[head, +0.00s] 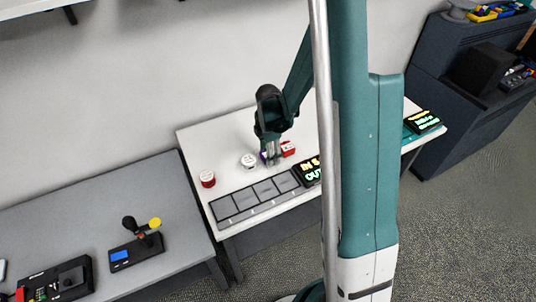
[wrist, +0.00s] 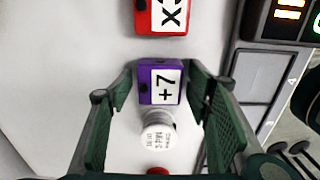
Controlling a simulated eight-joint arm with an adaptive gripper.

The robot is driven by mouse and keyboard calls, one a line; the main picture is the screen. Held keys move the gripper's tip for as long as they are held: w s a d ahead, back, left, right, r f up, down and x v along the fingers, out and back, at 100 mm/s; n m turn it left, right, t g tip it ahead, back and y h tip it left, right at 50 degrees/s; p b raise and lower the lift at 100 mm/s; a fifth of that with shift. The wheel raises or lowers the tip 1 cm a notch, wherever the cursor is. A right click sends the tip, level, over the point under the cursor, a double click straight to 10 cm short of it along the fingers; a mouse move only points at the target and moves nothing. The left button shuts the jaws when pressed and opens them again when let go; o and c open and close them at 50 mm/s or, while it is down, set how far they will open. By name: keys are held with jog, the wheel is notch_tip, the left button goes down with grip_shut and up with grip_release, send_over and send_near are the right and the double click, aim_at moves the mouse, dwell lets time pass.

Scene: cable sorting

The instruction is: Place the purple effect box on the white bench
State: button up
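The purple effect box (wrist: 144,94), marked "+7", sits between the tips of my gripper (wrist: 160,75) in the wrist view. The fingers stand on both sides of the box and look open, with only a narrow gap on each side. In the head view, my gripper (head: 270,160) points down at the white bench (head: 200,140), low over its surface. Only a sliver of the purple box shows there, largely hidden behind the fingers. I cannot tell whether the box touches the bench.
A red box (wrist: 143,17) lies beyond the purple one. A white cylinder (wrist: 158,138) stands close beside it, between my fingers. A red-and-white cylinder (head: 208,179), a row of grey tiles (head: 246,200) and a lit display (head: 308,172) are on the bench. A grey table (head: 110,215) stands left.

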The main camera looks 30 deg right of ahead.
jog(key=shift+r, duration=0.2)
notch_tip(320, 180, up, 12)
jog(key=p, duration=0.1)
dwell(0.9)
dwell(0.5)
jog(key=s+a+r+m+t, duration=0.2)
jog(key=s+a+r+m, duration=0.25)
jog(key=r, duration=0.25)
jog(key=s+a+r+m+t, duration=0.1)
jog(key=s+a+r+m, duration=0.2)
jog(key=s+r, duration=0.3)
jog(key=s+a+r+m+t, duration=0.2)
jog(key=s+a+r+m, duration=0.1)
jog(key=s+m, duration=0.2)
jog(key=s+a+r+m+t, duration=0.2)
jog(key=s+a+r+m, duration=0.1)
jog(key=s+m, duration=0.2)
jog(key=shift+s+r, duration=0.4)
jog(key=shift+s, duration=0.95)
jog(key=shift+m, duration=0.25)
